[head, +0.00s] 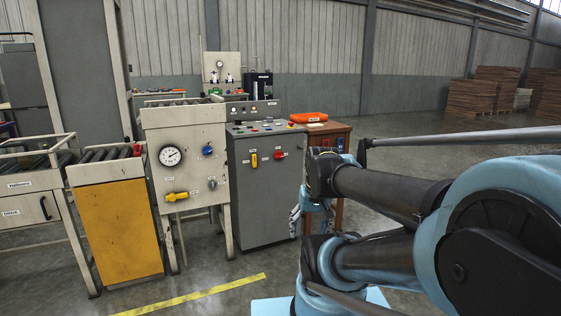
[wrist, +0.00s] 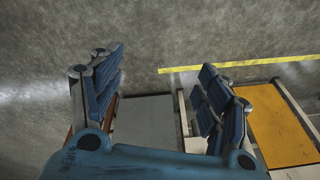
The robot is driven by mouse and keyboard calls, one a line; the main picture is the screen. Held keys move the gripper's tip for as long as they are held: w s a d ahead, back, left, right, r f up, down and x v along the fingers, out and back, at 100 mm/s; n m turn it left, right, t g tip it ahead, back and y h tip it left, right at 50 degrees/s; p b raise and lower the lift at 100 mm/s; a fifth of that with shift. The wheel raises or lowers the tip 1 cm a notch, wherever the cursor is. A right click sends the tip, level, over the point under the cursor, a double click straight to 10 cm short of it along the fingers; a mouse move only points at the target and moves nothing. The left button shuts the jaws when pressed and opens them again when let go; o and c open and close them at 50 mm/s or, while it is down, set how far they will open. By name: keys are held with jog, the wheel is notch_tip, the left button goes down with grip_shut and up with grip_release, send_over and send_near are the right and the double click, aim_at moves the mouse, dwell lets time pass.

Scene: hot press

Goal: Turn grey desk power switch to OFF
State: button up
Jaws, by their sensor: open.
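The grey desk (head: 265,205) stands in the middle of the head view, with small buttons on its sloped top. Its front carries a yellow handle (head: 254,160) and a red rotary switch (head: 280,155). Their labels are too small to read, so I cannot tell which is the power switch or its setting. My gripper (wrist: 162,82) is open and empty in the wrist view, fingers spread wide. A grey panel (wrist: 145,122), apparently the desk, shows between and beyond the fingers. In the head view my gripper is partly hidden by my arm, near the desk's right front edge.
Left of the desk is a cream panel (head: 192,130) with a gauge, a blue knob and a yellow handle, then an orange-fronted cabinet (head: 117,232). A wooden table (head: 340,134) with an orange tray (head: 308,117) stands right. The floor in front is clear, with a yellow line (head: 195,296).

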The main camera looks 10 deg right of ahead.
jog(key=w+a+r+m+t+y, duration=0.2)
jog(key=w+r+m, duration=0.1)
jog(key=w, duration=0.8)
jog(key=w+a+r+m+t+y, duration=0.1)
jog(key=w+a+r+m+y, duration=0.2)
jog(key=w, duration=0.8)
jog(key=w+a+r+m+t+y, duration=0.15)
jog(key=w+r+m, duration=0.25)
jog(key=w, duration=0.7)
jog(key=w+d+m+t, duration=0.1)
jog(key=w+m+t, duration=0.45)
jog(key=w, duration=1.15)
jog(key=m+t+h, duration=0.2)
jog(key=m+t, duration=0.2)
jog(key=m, duration=1.3)
send_near(280, 157)
jog(key=shift+n, duration=0.25)
jog(key=x, duration=0.9)
jog(key=shift+w, duration=0.3)
jog(key=c, duration=1.1)
